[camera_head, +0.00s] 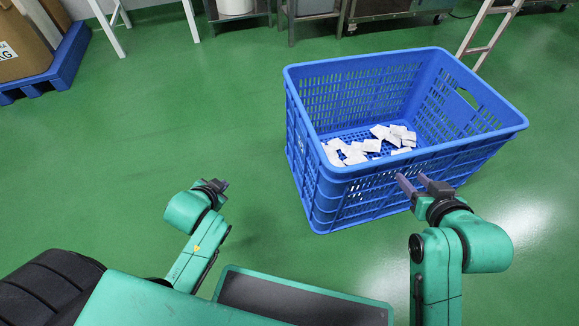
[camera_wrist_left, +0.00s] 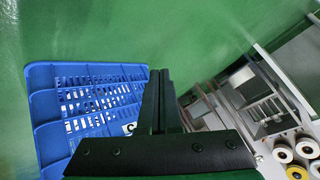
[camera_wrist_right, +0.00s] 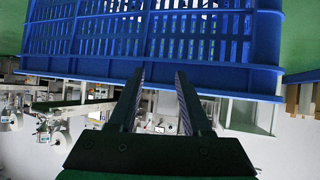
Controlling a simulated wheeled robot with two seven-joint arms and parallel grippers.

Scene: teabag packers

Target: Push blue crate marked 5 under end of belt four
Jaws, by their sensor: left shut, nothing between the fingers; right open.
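The blue crate (camera_head: 335,200) stands on the green floor ahead of me, with several white teabag packets (camera_head: 370,146) in its bottom. Its slotted wall also shows in the left wrist view (camera_wrist_left: 45,110) and fills the top of the right wrist view (camera_wrist_right: 220,72). I cannot read a 5 on it; a small white mark shows in the left wrist view. My right gripper (camera_head: 413,181) is open at the crate's near wall, fingers pointing at it; I cannot tell whether they touch. My left gripper (camera_head: 219,185) is shut and empty, left of the crate and apart from it.
A blue pallet (camera_head: 68,68) with cardboard boxes (camera_head: 22,45) stands at the far left. Metal table legs and equipment (camera_head: 315,12) line the back, and a white stand leg (camera_head: 485,35) is behind the crate. The floor left of the crate is clear.

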